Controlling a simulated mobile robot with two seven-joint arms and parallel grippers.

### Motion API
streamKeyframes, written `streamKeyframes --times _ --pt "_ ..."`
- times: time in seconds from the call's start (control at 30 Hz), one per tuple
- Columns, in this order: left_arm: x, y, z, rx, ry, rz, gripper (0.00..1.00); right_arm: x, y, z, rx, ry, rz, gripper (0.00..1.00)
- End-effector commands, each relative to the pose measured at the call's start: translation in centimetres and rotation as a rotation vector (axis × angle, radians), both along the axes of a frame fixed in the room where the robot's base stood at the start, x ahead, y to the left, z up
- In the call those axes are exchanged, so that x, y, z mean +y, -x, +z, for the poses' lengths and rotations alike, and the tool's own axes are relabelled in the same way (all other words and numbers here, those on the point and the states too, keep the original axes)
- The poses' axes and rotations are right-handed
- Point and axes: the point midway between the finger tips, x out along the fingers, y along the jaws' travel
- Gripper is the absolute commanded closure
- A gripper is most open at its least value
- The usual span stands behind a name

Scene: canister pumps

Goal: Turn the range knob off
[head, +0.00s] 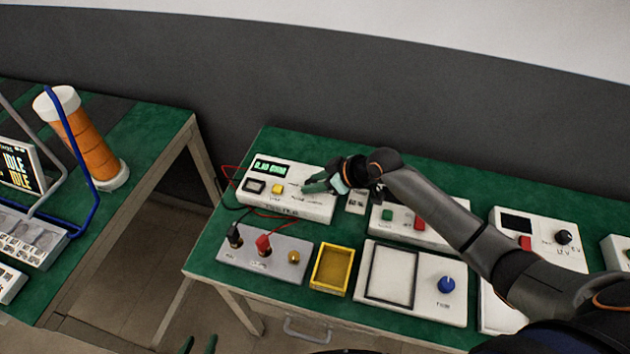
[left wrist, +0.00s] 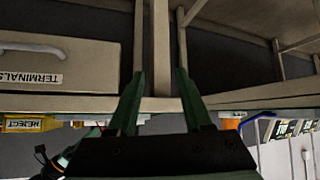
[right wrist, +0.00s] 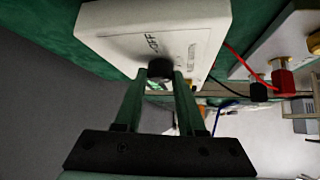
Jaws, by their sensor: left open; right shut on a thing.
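The meter box (head: 290,205) is white with a lit green display (head: 271,168) and stands at the back left of the green table. Its dark range knob (right wrist: 160,68) shows in the right wrist view between my right fingertips, near a printed OFF mark (right wrist: 153,43). My right gripper (right wrist: 160,75) is shut on the knob. In the head view my right gripper (head: 322,184) reaches over the box's right part and hides the knob. My left gripper (left wrist: 160,75) is open and empty, low in front of the table; its fingertips (head: 200,346) show at the head view's bottom edge.
A grey terminal block (head: 285,262) with black and red plugs and a yellow tray (head: 332,270) stand in front of the meter. A red-and-green-button box (head: 440,228) stands to the right. A drawer (left wrist: 60,65) labelled TERMINALS is near my left gripper.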

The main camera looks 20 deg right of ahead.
Motion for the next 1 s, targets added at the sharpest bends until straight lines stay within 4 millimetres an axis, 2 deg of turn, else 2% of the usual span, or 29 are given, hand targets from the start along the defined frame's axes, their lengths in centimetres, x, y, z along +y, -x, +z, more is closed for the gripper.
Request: streamKeyframes --times 0.17,0.37,0.57,0.83,1.0 --pt "0.0 0.0 -0.2 0.000 0.000 0.000 0.50 -0.1 0.0 -0.1 0.000 0.002 0.007 1.00" --pt "0.0 0.0 -1.4 -0.001 -0.001 -0.001 0.50 -0.2 -0.1 -0.3 -0.001 0.003 0.062 1.00" --pt "0.0 0.0 -3.9 -0.001 -0.001 -0.001 0.50 -0.3 -0.3 -0.6 -0.003 0.002 0.192 1.00" --pt "0.0 0.1 -8.3 0.003 -0.001 0.000 0.50 -0.4 -0.6 -0.7 -0.004 0.000 0.439 1.00" --pt "-1.7 -1.0 -9.2 0.000 0.017 -0.032 0.50 -0.3 -0.8 -0.6 -0.002 -0.002 0.601 1.00"
